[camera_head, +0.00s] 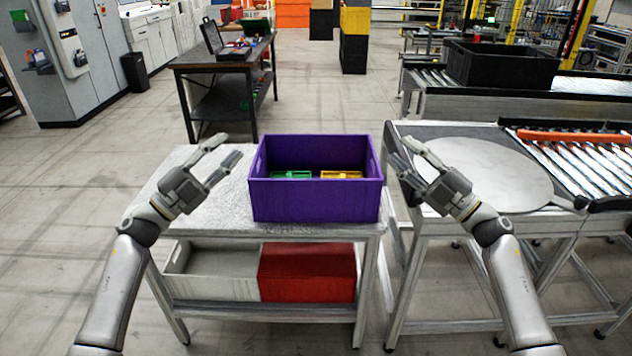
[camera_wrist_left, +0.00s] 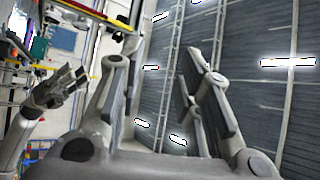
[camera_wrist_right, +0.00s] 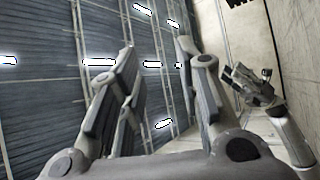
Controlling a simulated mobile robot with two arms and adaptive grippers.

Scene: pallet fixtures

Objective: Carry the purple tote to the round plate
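The purple tote (camera_head: 315,200) stands upright on a grey table (camera_head: 210,215) in the head view. A green item (camera_head: 291,175) and a yellow item (camera_head: 341,174) lie inside it. The round plate (camera_head: 484,172) is a flat grey disc on the station to the right of the tote. My left gripper (camera_head: 226,152) is open and empty to the left of the tote, apart from it. My right gripper (camera_head: 402,154) is open and empty to the right of the tote, near the plate's left edge. The wrist views show both grippers' spread fingers and no tote.
A grey bin (camera_head: 213,286) and a red bin (camera_head: 307,272) sit on the shelf below the tote. A roller conveyor (camera_head: 590,165) with an orange bar adjoins the plate. A black crate (camera_head: 500,66) stands behind. A narrow gap separates the table from the plate's station.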

